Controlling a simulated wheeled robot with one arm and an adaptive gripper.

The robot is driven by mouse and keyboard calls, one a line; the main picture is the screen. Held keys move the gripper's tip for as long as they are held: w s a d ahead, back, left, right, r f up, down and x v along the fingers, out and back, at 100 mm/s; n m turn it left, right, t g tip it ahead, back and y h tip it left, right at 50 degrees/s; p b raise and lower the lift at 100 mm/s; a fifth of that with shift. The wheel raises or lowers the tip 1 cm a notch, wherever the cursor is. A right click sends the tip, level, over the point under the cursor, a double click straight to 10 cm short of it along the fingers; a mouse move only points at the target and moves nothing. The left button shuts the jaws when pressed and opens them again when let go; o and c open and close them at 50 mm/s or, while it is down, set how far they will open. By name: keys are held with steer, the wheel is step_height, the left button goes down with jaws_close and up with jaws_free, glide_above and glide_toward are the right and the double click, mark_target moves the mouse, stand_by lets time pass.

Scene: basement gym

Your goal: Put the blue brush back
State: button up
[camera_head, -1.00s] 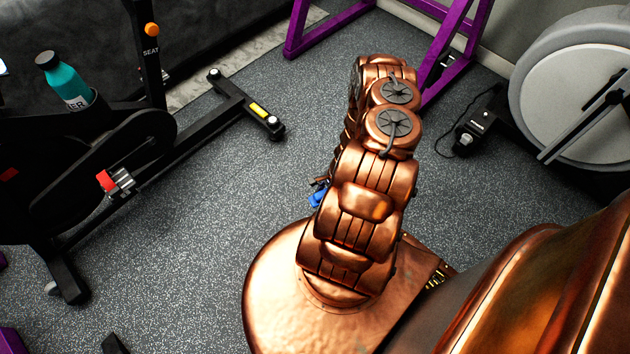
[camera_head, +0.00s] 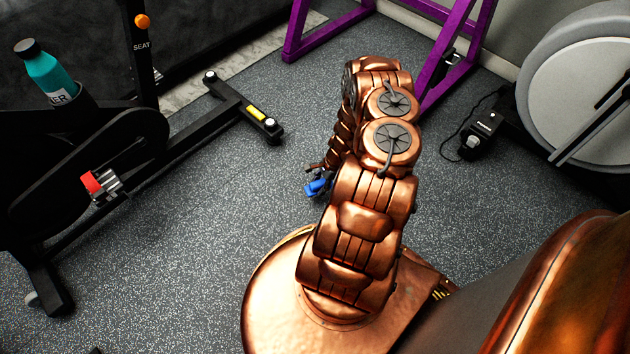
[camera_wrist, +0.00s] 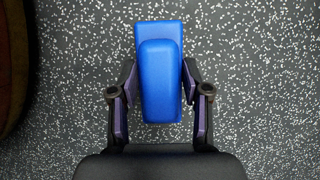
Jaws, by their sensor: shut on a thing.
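The blue brush (camera_wrist: 160,80) is between the two dark fingers of my gripper (camera_wrist: 160,85) in the wrist view, and the fingers are shut on its sides. Its long axis runs away from the palm, with the speckled floor behind it. In the head view the blue brush (camera_head: 317,187) shows as a small blue shape just left of my copper arm. My gripper (camera_head: 316,181) is partly hidden there by the arm. I cannot tell the exact height of the brush above the floor.
A black exercise bike (camera_head: 90,150) with a teal bottle (camera_head: 48,75) stands at left. A purple frame (camera_head: 455,70) stands at the back, and a grey round machine (camera_head: 585,85) with a small black box (camera_head: 483,133) at right. The floor (camera_head: 220,200) between bike and arm is clear.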

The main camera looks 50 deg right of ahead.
steer(key=w+d+b, duration=0.2)
steer(key=w, duration=0.1)
steer(key=w+d+b, duration=0.1)
steer(key=w, duration=0.1)
steer(key=shift+w+d+f, duration=0.1)
steer(key=shift+w+f, duration=0.15)
steer(key=shift+f, duration=0.15)
step_height(320, 180, down, 3)
steer(key=shift+f+b, duration=0.2)
steer(key=shift+b, duration=0.75)
steer(key=o, duration=1.1)
